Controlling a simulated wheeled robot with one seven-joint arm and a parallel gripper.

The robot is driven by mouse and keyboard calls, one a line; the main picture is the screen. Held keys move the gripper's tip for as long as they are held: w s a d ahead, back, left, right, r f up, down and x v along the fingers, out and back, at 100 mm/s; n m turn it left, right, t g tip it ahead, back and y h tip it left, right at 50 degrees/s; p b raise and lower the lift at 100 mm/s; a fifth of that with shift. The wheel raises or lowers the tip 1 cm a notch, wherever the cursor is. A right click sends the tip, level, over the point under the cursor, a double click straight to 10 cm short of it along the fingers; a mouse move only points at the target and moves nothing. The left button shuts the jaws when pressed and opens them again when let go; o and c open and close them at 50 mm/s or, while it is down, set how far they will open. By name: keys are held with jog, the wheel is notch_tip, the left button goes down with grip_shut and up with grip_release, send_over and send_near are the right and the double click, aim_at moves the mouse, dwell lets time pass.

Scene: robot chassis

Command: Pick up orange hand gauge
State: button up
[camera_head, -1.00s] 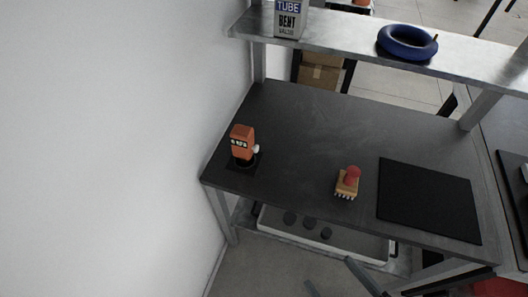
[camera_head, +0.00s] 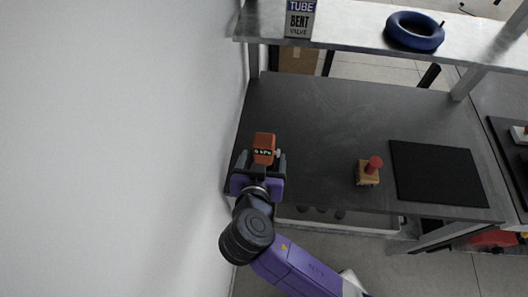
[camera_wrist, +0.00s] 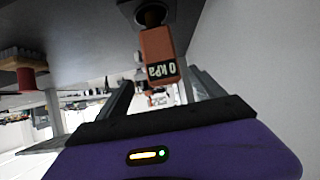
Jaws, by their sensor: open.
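The orange hand gauge (camera_head: 264,146) stands near the left front corner of the dark workbench, close to the white wall. Its face reads "0 kPa". In the wrist view the gauge (camera_wrist: 158,55) appears upside down, ahead of and between my finger tips. My gripper (camera_head: 258,165) is open, with one finger on each side of the gauge in the head view. I cannot tell whether either finger touches it. The gauge's lower part and base are hidden behind my gripper in the head view.
A black mat (camera_head: 437,173) lies further right. A metal shelf (camera_head: 362,20) above the bench holds a blue ring (camera_head: 414,31) and a tube box (camera_head: 300,18).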

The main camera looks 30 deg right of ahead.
aim_at(263, 151)
jog(key=shift+x, duration=1.2)
jog(key=shift+a+p+x, duration=0.15)
jog(key=shift+p+x, duration=0.4)
jog(key=shift+x, duration=0.75)
jog(key=shift+a+p+x, duration=0.1)
jog(key=shift+p+x, duration=0.4)
jog(key=shift+x, duration=0.8)
jog(key=shift+w, duration=0.15)
grip_shut()
